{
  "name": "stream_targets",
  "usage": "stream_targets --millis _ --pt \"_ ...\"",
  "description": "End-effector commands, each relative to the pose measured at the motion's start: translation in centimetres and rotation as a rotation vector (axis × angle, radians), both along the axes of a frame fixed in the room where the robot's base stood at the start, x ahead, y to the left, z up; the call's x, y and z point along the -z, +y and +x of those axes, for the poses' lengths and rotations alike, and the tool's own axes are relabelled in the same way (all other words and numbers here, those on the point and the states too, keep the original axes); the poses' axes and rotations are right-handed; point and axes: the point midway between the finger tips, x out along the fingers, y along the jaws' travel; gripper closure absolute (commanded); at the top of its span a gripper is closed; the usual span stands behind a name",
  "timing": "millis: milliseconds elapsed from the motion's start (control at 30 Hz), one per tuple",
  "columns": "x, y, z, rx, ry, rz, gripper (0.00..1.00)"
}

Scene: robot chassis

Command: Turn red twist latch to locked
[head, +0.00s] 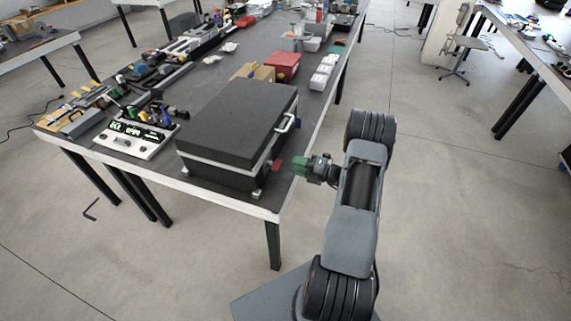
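The red twist latch (276,165) is a small red piece on the right side of the black chassis box (235,120), near its front right corner. Its exact turn angle is too small to read. My gripper (298,167), with green fingers, is just to the right of the latch, level with it in the picture. A small gap seems to show between them. The fingers are too small to tell whether they are open or shut.
The chassis has a silver handle (285,123) on its right side. It stands near the front right corner of the grey table (225,200). A display unit (136,137) is to its left; a red box (283,64) and white bins are behind it. Open floor lies to the right.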

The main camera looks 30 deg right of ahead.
Motion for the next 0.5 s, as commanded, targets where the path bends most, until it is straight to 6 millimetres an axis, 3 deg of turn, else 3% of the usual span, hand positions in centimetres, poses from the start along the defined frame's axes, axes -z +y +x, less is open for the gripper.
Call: stream_targets --millis 200,500 --pt "0.1 -2.7 -2.9 0.003 0.001 0.001 0.62" --pt "0.0 -4.2 -4.6 0.0 0.001 -0.001 0.62"
